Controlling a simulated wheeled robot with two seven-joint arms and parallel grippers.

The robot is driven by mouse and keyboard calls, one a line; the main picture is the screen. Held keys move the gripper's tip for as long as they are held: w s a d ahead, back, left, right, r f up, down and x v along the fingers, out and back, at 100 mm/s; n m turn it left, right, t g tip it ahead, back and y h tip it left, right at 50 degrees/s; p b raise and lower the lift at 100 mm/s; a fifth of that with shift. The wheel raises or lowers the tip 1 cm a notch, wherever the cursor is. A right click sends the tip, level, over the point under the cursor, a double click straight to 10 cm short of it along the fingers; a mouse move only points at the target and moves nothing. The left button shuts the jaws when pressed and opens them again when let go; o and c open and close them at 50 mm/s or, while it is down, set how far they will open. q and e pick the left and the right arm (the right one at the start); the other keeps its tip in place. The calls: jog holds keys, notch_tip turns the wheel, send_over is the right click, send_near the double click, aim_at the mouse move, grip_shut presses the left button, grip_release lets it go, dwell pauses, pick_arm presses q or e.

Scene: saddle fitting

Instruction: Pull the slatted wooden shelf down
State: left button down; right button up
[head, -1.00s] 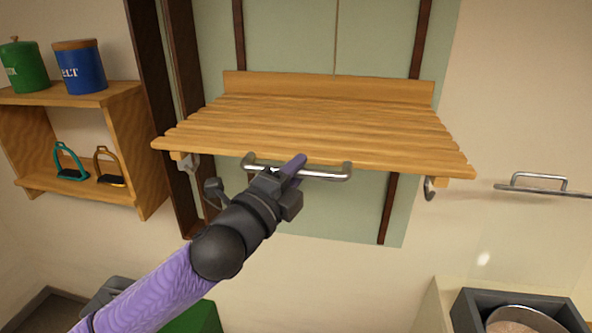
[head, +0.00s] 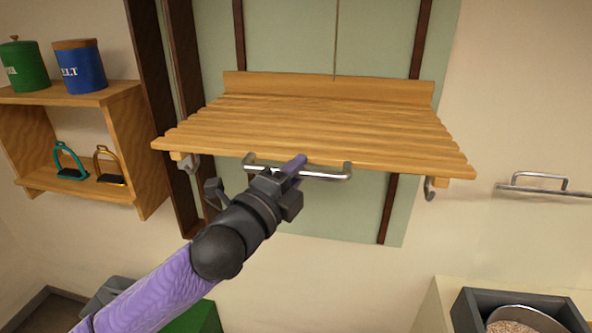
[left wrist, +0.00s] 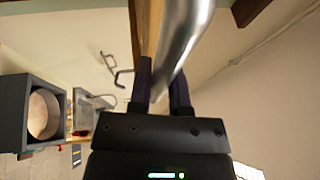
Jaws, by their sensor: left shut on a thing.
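The slatted wooden shelf (head: 310,125) juts out level from the green wall panel in the head view, with a low back board behind it. A metal bar handle (head: 328,175) runs along its front edge. My left gripper (head: 293,166) is shut on this handle, left of its middle. In the left wrist view the handle (left wrist: 185,40) passes between the two dark fingers (left wrist: 163,85), and the shelf's wooden edge (left wrist: 150,25) shows beside it. The gripper covers part of the handle. My right gripper is in neither view.
Dark vertical rails (head: 388,208) run behind the shelf, and hooks (head: 429,188) hang under its ends. A wall shelf (head: 120,150) at left holds canisters (head: 80,68) and stirrups (head: 110,167). A grey box with a bowl (head: 518,318) stands at lower right. Space below the shelf looks mostly clear.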

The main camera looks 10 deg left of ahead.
pick_arm(q)
notch_tip(320, 180, down, 42)
jog(key=b, duration=3.1)
jog(key=shift+f+b, duration=0.15)
jog(key=shift+b, duration=0.2)
jog(key=shift+f, duration=0.1)
jog(key=c, duration=0.6)
grip_release()
jog(key=shift+s, duration=0.1)
jog(key=v, duration=0.9)
jog(key=shift+s+a, duration=0.1)
jog(key=shift+s, duration=0.25)
